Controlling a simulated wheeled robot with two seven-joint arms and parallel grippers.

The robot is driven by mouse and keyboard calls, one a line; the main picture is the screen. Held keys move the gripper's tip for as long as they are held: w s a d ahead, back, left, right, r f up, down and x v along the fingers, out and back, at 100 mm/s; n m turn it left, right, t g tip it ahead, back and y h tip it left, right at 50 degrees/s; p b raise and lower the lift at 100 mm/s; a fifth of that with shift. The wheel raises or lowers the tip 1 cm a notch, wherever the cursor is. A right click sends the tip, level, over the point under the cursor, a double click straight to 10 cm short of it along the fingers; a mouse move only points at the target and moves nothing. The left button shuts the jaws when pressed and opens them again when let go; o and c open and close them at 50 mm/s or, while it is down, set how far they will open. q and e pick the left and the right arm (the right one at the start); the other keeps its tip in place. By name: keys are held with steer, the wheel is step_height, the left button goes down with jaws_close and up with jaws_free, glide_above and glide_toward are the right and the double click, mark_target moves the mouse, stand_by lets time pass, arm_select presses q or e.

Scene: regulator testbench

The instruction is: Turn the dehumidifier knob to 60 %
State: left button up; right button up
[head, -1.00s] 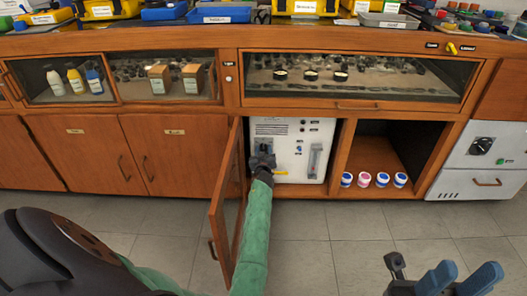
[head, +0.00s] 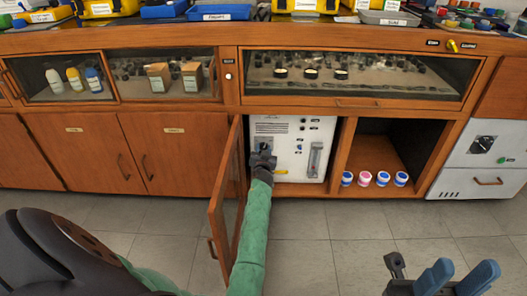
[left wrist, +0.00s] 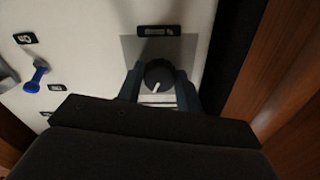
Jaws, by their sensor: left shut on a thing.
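The dehumidifier is a white panel unit (head: 290,140) inside the open cabinet bay in the head view. Its dark round knob (left wrist: 158,76) with a white pointer line shows in the left wrist view, on a grey plate below a small dark label. My left gripper (head: 263,160) reaches into the bay at the panel's left side. In the left wrist view its fingers (left wrist: 160,92) stand on both sides of the knob, shut on it. The knob's scale is too small to read. My right gripper (head: 440,278) is at the lower right, away from the panel, its fingers apart and empty.
A glazed cabinet door (head: 226,205) stands open just left of my left arm. A blue lever (left wrist: 36,78) is on the panel beside the knob. Several small jars (head: 382,179) stand in the open bay to the right. The floor in front is clear.

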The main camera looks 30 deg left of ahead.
arm_select(q)
steer(key=m, duration=0.4)
steer(key=shift+m+b, duration=0.35)
steer(key=shift+m, duration=0.95)
steer(key=o, duration=1)
steer(key=p+v, duration=0.1)
steer(key=v, duration=0.6)
steer(key=shift+s+d+p, duration=0.25)
steer(key=shift+s+p, duration=0.05)
steer(key=shift+p, duration=0.1)
